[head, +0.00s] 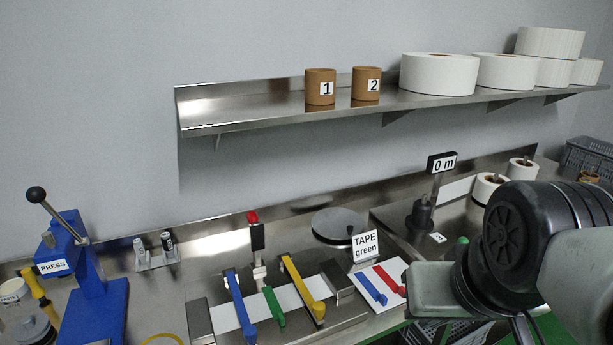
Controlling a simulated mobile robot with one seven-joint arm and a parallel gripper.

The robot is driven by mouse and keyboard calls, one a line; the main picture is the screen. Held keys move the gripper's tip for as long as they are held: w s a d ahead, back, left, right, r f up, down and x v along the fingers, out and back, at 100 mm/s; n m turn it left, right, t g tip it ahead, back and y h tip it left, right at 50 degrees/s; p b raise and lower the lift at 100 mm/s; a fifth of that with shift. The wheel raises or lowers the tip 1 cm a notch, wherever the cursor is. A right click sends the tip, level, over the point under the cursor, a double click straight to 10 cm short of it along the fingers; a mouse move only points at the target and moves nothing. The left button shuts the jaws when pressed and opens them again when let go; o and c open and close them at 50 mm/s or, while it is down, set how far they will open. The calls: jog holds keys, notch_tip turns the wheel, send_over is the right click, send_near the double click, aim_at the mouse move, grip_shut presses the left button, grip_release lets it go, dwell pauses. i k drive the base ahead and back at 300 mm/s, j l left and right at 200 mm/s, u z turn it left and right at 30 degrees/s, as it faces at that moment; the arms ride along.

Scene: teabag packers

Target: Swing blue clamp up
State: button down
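The blue clamp (239,304) is a long blue lever at the left of a row on a steel fixture. It lies low across a white strip (229,317), its near end toward me. A green clamp (273,307) and a yellow clamp (302,286) lie to its right in the same row. My arm comes in from the right edge, well to the right of the blue clamp and apart from it. Its fingertips do not show, so I cannot see whether my gripper is open or shut.
A blue press (88,290) stands left of the fixture. A black post with a red top (253,218) rises just behind the clamps. A "TAPE green" sign (366,246) and a white card with blue and red bars (366,272) are to the right. A steel shelf (240,112) hangs above.

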aim_at(250, 331)
jog(key=u, duration=1.15)
